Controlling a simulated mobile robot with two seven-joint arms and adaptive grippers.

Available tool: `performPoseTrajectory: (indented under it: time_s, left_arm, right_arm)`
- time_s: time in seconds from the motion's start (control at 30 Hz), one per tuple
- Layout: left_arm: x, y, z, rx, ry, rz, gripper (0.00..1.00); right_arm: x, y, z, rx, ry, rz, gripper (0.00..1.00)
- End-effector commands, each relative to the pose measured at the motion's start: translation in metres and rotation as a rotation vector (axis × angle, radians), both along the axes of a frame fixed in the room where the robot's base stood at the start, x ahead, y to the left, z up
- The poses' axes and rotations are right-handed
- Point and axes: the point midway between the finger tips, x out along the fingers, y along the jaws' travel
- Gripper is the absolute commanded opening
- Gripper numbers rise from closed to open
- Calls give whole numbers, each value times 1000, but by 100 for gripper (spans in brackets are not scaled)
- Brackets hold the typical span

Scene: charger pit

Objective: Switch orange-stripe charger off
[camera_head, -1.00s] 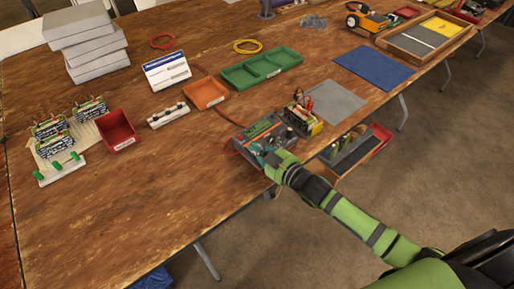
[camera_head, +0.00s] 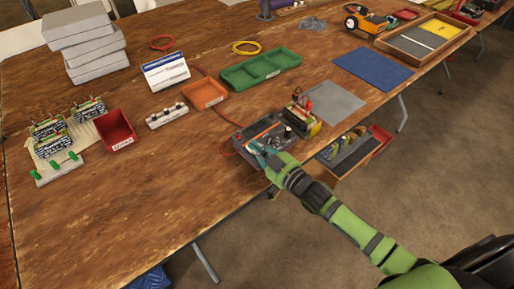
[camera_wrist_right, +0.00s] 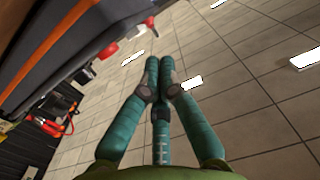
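The orange-stripe charger (camera_head: 252,134) is a dark grey box near the table's front edge, with an orange stripe on its top. Its display area looks dark. In the right wrist view the charger (camera_wrist_right: 62,38) fills the upper left, with its orange stripe and red parts on its side. My right gripper (camera_head: 257,149) is at the charger's front edge in the head view. In the right wrist view its teal fingers (camera_wrist_right: 159,62) are drawn together with nothing seen between them, beside the charger. Whether they touch it is unclear. My left gripper is out of view.
A battery (camera_head: 303,118) with red leads stands right of the charger. An orange tray (camera_head: 208,102), a green tray (camera_head: 283,56) and a grey mat (camera_head: 340,102) lie behind. A red bin (camera_head: 118,141) is left. The table's front left is clear.

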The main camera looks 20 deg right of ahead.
Motion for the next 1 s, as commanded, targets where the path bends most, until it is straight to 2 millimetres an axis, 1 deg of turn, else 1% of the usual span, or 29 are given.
performPoseTrajectory:
  time_s: [0.03, 0.07, 0.13, 0.17, 0.33, 0.5, 0.7, 1.0]
  left_arm:
    - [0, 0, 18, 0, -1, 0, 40]
    - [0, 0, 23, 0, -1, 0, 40]
    - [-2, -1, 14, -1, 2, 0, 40]
    - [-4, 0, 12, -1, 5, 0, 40]
    - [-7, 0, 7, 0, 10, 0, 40]
    - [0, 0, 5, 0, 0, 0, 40]
    - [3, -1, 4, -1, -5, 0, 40]
    - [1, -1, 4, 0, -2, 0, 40]
  right_arm:
    - [2, 0, 19, 0, -2, 0, 0]
    - [3, -1, 25, -1, -3, 0, 0]
    - [-11, -6, 13, -2, 4, 0, 0]
    - [-18, -9, 12, -2, 3, 0, 0]
    - [-52, -23, 10, -1, 1, 1, 0]
    - [-76, -33, 10, -1, -1, 0, 0]
    - [-88, -38, 11, 0, -3, 0, 0]
    - [-89, -39, 11, 1, -4, 0, 0]
